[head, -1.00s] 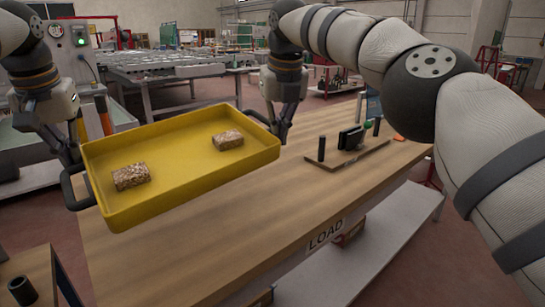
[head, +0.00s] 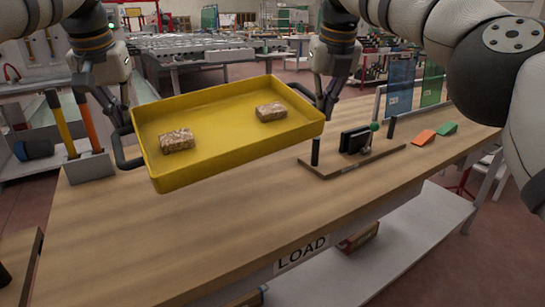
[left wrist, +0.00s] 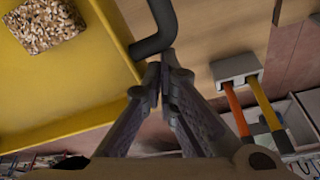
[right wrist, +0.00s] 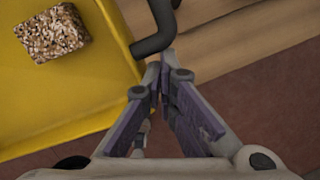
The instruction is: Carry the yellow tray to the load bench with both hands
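The yellow tray (head: 225,146) is over the load bench (head: 215,235) and looks nearly level; I cannot tell its exact height above the wood. Two speckled brown blocks, one on the left (head: 177,140) and one on the right (head: 271,111), lie inside it. My left gripper (left wrist: 163,72) is shut on the tray's dark left handle (left wrist: 154,43). My right gripper (right wrist: 163,70) is shut on the matching right handle (right wrist: 155,43).
A grey holder (head: 90,168) with yellow and orange tool handles stands at the bench's left end. A wooden fixture (head: 350,160) with black posts stands right of the tray. Orange (head: 424,137) and green (head: 447,128) pieces lie farther right. The front bench strip is clear.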

